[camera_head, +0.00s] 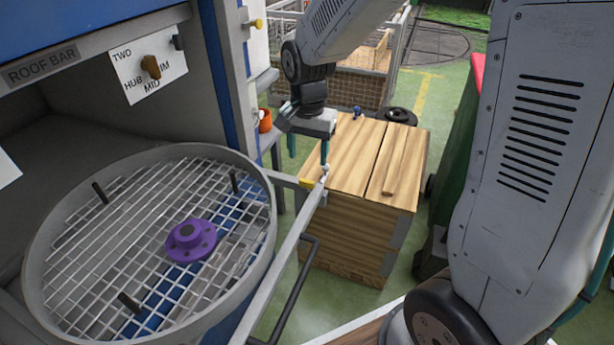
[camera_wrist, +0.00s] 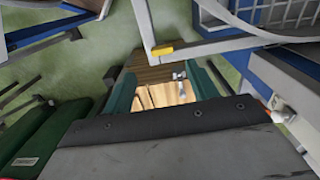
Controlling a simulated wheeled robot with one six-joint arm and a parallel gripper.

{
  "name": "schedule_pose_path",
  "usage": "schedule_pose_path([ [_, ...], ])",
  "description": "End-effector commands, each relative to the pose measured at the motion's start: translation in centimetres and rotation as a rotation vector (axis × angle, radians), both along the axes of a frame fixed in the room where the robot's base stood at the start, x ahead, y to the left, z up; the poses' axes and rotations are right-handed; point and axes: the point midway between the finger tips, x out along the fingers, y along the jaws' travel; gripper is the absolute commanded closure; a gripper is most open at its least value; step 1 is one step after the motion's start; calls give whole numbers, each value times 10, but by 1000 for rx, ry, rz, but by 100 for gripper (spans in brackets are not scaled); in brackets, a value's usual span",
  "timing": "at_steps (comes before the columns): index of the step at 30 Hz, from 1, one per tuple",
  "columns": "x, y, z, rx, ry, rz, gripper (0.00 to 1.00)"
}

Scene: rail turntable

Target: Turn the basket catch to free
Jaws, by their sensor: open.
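My gripper (camera_head: 308,162) points down with its teal fingers apart, above the left edge of the wooden crate; nothing shows between the fingers. It also shows open in the wrist view (camera_wrist: 163,92). A yellow piece (camera_head: 311,184) sits at the corner of a grey rail, just below the fingertips; it shows in the wrist view (camera_wrist: 162,49) too. A small pale metal fitting (camera_wrist: 180,76) lies near one fingertip. I cannot tell which of these is the catch, or its setting. The round wire basket (camera_head: 60,250) holds a purple flanged hub (camera_head: 191,240).
The wooden crate (camera_head: 350,235) stands under my gripper, a plank and a small blue item on its lid. The cabinet (camera_head: 95,125) on the left carries a dial (camera_head: 151,67). An orange cup (camera_head: 265,121) is beside it.

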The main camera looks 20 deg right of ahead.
Motion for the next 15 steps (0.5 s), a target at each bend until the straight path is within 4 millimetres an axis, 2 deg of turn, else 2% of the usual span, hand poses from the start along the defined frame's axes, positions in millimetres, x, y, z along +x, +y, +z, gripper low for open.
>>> schedule_pose_path([
  [5,5,1,-16,-1,5,-21,42],
  [15,4,1,-68,0,6,-20,42],
])
